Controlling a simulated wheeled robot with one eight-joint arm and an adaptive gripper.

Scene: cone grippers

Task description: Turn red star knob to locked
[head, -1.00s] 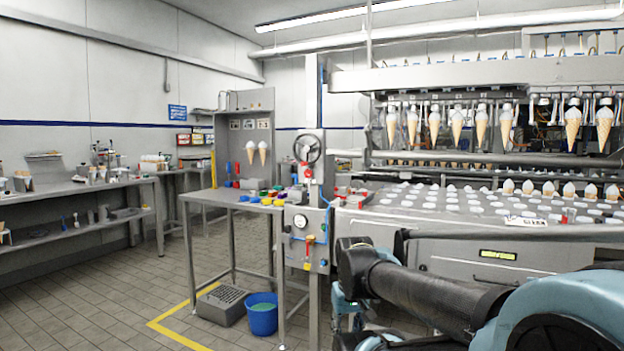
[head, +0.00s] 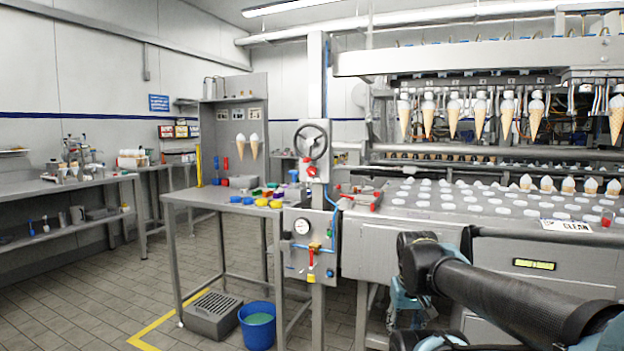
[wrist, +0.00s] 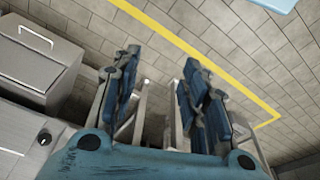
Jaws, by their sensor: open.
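A small red knob (head: 311,171) sits on a white housing just below the grey handwheel (head: 311,141), on the post at the end of the steel table. It is too small to make out a star shape or any lock marking. The knob is not in the wrist view. My gripper does not show clearly in the head view.
The steel table (head: 190,196) carries several coloured pieces. A blue bucket (head: 257,326) and a grey step box (head: 212,314) stand under it, near a yellow floor line. The cone machine (head: 440,215) fills the right side. Floor at the left is open.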

